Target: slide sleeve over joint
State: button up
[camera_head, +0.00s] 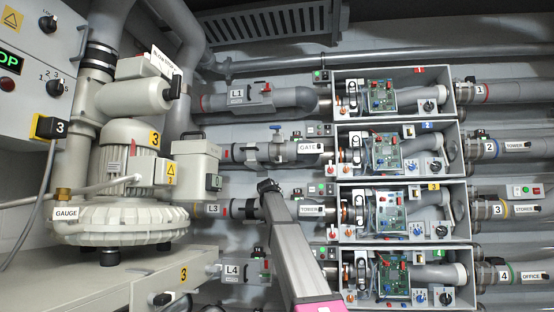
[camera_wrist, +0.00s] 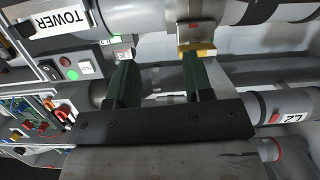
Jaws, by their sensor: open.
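My gripper (camera_head: 268,186) is at the end of my arm in the head view, between the GATE pipe row and the L3 row, left of the control boxes. In the wrist view my gripper (camera_wrist: 160,82) shows two green fingers, spread apart with nothing held between them. A large grey pipe (camera_wrist: 145,16) with a TOWER label (camera_wrist: 62,22) and a dark band crosses the top. A yellow-edged block (camera_wrist: 197,48) hangs from it close to the right finger. I cannot tell which piece is the sleeve. My arm hides part of the L3 row in the head view.
Stacked open boxes with circuit boards (camera_head: 392,98) stand right of my gripper. A large pale blower (camera_head: 120,190) stands at the left. More pipes run above, including the L1 pipe (camera_head: 290,98), and below, with narrow gaps between rows.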

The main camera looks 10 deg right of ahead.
aim_at(277, 157)
notch_tip(277, 157, up, 22)
jog(key=s+a+t+h, duration=0.1)
jog(key=s+t, duration=0.1)
jog(key=t, duration=0.1)
jog(key=shift+m, duration=0.4)
jog(key=x, duration=1.1)
jog(key=shift+f, duration=0.15)
